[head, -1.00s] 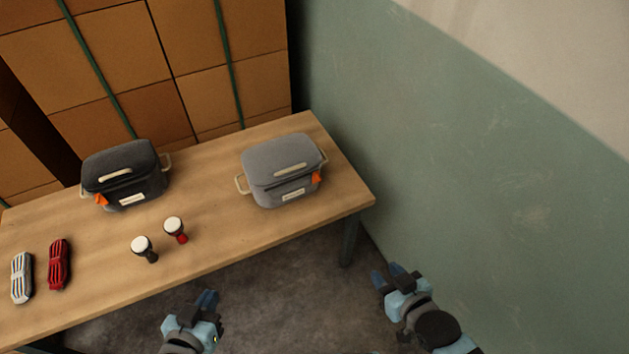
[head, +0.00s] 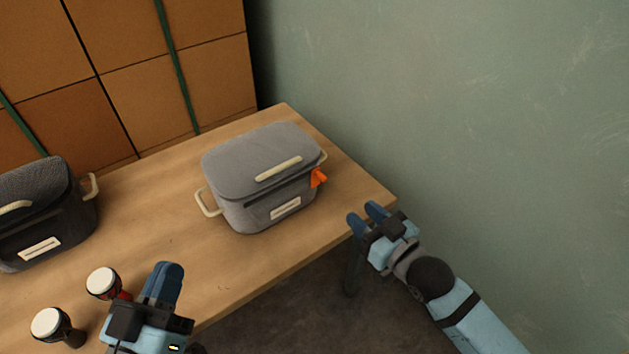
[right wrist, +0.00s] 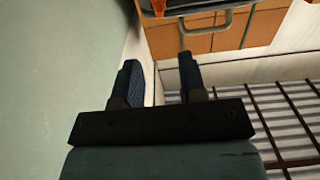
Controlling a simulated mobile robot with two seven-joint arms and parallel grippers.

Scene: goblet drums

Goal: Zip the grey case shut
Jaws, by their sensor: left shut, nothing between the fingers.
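The grey case (head: 245,165) stands on the table with its lid down and a beige handle on top. A dark seam runs along its front below the lid. Its orange zip pull (head: 319,178) hangs at the front right corner. My right gripper (head: 367,215) is open and empty, right of and in front of the case, near the table edge; its fingers also show apart in the right wrist view (right wrist: 160,78). The orange pull (right wrist: 158,6) shows at the top of that view. My left gripper (head: 165,284) is shut and empty, over the table's front edge.
A dark case (head: 60,215) stands at the left on the wooden table (head: 150,225). Two small goblet drums, one black (head: 52,325) and one red (head: 104,284), stand beside my left gripper. A green wall (head: 450,110) rises at the right.

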